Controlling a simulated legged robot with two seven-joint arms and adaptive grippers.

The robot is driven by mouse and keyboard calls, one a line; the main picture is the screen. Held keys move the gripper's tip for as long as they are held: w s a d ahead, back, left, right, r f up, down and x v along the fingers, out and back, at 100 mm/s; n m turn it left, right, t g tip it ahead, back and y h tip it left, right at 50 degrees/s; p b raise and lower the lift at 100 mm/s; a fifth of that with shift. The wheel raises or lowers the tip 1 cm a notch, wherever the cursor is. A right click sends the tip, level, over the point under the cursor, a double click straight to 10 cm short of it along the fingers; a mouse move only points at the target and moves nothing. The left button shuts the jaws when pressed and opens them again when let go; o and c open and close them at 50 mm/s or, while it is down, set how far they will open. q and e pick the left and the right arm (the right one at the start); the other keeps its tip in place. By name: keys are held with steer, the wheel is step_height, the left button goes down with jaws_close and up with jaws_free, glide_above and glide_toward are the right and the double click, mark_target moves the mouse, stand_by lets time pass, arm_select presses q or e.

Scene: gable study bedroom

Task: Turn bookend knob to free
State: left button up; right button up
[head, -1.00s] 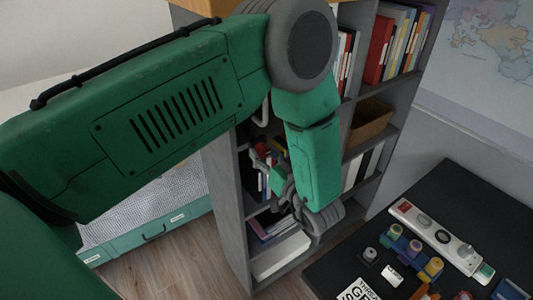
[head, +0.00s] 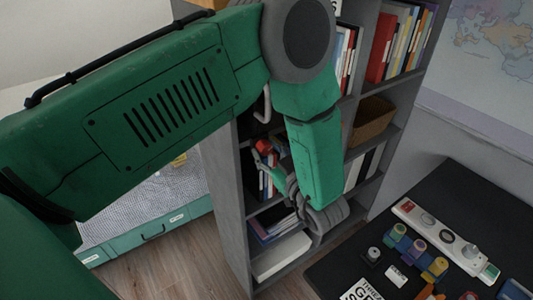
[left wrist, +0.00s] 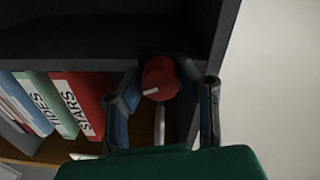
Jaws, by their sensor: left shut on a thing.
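The bookend knob (left wrist: 160,76) is red and round with a white mark on its lower left, in the middle of the left wrist view. It also shows as a small red spot at the bookcase's left opening in the head view (head: 263,146). My left gripper (left wrist: 168,88) has one finger on each side of the knob and is shut on it. In the head view my left gripper (head: 266,160) reaches into a middle shelf, partly hidden by my green arm. A pale rod runs below the knob; the bookend's body is mostly hidden. My right gripper is not in view.
Upright books, including a red STARS book (left wrist: 78,102) and a green TIDES book (left wrist: 48,103), stand left of the gripper. The grey bookcase (head: 228,200) closely surrounds the hand. A dark desk (head: 450,185) with a power strip and small items is at right.

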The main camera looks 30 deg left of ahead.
arm_select(q)
steer(key=n+b, duration=0.3)
steer(key=n, duration=0.3)
steer(key=shift+f+n, duration=0.1)
steer(key=shift+n, duration=0.2)
steer(key=n+b, duration=0.4)
steer(key=n, duration=0.2)
steer(key=shift+d+n, duration=0.1)
steer(key=shift+n, duration=0.2)
steer(key=shift+s, duration=0.1)
steer(key=shift+f, duration=0.1)
steer(key=o, duration=1.1)
steer(key=shift+o, duration=0.2)
steer(key=shift+d, duration=0.1)
